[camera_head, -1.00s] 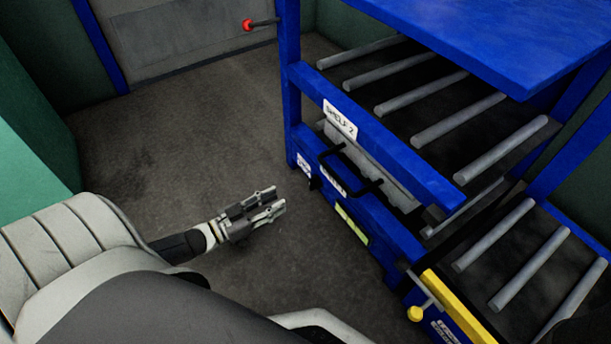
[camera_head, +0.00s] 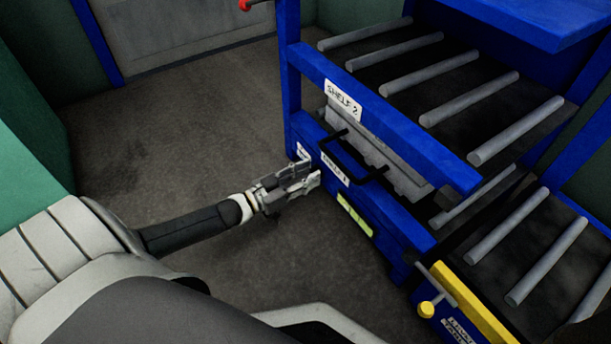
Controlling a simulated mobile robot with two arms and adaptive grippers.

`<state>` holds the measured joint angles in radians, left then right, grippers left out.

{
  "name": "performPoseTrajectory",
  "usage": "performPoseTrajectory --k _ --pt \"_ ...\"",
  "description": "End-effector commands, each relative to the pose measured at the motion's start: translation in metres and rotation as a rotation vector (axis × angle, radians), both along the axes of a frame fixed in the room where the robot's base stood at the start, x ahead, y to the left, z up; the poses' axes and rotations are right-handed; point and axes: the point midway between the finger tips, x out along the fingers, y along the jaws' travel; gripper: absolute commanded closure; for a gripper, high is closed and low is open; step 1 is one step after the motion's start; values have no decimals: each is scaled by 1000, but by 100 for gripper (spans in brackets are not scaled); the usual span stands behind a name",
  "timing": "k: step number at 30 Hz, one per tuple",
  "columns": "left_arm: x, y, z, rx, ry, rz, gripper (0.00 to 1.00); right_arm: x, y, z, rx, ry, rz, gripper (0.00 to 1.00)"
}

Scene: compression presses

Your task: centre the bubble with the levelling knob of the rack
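The blue rack (camera_head: 405,152) stands on the right. A yellow-green strip (camera_head: 355,214), which looks like the level vial, sits on its lower front beam; the bubble in it is too small to make out. My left gripper (camera_head: 314,172) reaches in from the left, its fingers slightly apart, in front of the beam's left end near a partly covered white label. No levelling knob shows clearly; the gripper covers the spot where a small dark knob-like part stood earlier. I cannot tell whether the fingers touch the rack. My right gripper is out of view.
A black handle (camera_head: 350,157) sticks out above the strip. A yellow bar (camera_head: 470,303) with a yellow-knobbed lever (camera_head: 427,309) is at lower right. The floor (camera_head: 185,130) to the left is clear.

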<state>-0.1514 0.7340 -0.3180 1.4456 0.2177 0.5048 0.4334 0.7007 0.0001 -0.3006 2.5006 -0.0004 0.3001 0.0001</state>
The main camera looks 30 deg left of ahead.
Motion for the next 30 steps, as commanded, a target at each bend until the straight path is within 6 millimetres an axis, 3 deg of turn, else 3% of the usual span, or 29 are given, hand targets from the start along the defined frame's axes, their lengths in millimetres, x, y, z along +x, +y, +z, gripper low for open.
performPoseTrajectory --k 3,11,20,30 --pt "0 0 0 0 0 0 69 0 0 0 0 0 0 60" --pt "0 0 0 0 0 0 100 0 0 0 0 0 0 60" --pt "-1 0 1 13 -6 0 100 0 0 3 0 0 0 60" --pt "-1 -2 3 169 -69 1 100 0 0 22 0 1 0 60"
